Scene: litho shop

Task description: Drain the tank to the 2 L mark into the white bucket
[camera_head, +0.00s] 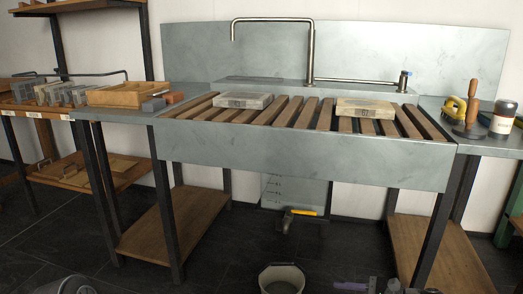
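The tank (268,190) stands on the floor under the sink, a pale grey box with dark level marks on its front; the sink's front panel hides its top. Its drain tap (285,222) is low on the front, with a yellow lever (303,212) pointing right. I cannot make out the liquid level. The white bucket (262,281) stands in front of the tap, cut off by the bottom edge; its inside looks grey. My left gripper is not in view; only a rounded part of my arm shows at bottom left. Grey and dark parts, seemingly my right gripper (391,287), show at bottom right, fingers unclear.
The sink (300,160) with wooden slats overhangs the tank; two stone slabs lie on it. Dark table legs and low wooden shelves (180,222) flank the tank. The dark floor between the legs looks open around the bucket. A small purple thing (350,286) shows at the bottom edge.

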